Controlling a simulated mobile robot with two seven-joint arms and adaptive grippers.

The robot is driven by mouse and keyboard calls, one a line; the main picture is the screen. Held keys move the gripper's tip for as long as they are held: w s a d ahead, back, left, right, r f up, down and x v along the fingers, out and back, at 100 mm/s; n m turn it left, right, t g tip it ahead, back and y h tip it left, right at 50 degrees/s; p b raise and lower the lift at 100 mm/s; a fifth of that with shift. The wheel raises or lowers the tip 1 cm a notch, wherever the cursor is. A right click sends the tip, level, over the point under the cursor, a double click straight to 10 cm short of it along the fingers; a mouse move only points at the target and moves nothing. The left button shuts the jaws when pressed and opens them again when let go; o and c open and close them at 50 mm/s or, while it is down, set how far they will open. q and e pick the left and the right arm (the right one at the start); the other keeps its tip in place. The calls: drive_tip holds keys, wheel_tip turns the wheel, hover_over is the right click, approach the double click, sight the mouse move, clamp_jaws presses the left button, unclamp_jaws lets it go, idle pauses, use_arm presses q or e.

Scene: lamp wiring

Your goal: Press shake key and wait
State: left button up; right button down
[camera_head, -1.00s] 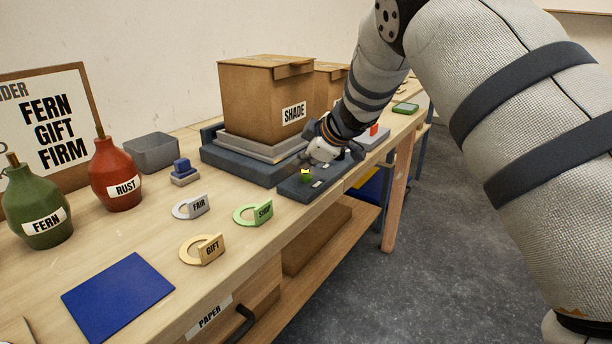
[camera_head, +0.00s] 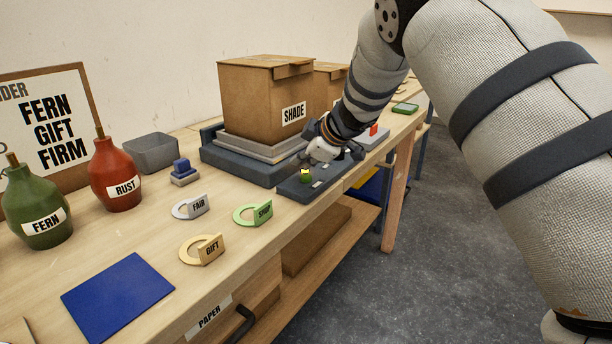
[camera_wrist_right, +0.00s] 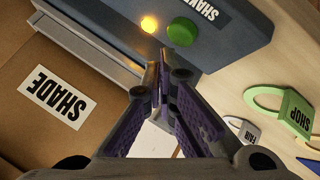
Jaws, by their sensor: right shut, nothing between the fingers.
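The shake key is a round green button (camera_wrist_right: 183,32) on a dark panel (camera_wrist_right: 240,35) with a partly cut-off "SHAKE" label. A small lamp (camera_wrist_right: 149,24) beside it glows yellow. In the head view the green key (camera_head: 305,179) and its yellow glow show at the panel's near end. My right gripper (camera_wrist_right: 160,62) is shut and empty. Its fingertips are close to the key in the wrist view, apart from it in the picture; the exact gap is unclear. In the head view the right gripper (camera_head: 318,160) is over the panel. My left gripper is out of view.
A cardboard box labelled SHADE (camera_head: 262,105) stands on a grey plate on the dark machine, left of my right gripper. FAIR (camera_head: 190,207), SHOP (camera_head: 253,214) and GIFT (camera_head: 202,250) ring tags lie in front. Bottles labelled FERN (camera_head: 38,205) and RUST (camera_head: 116,175) stand left.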

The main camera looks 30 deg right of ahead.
drive_tip(key=shift+f, duration=0.2)
drive_tip(key=shift+f, duration=0.25)
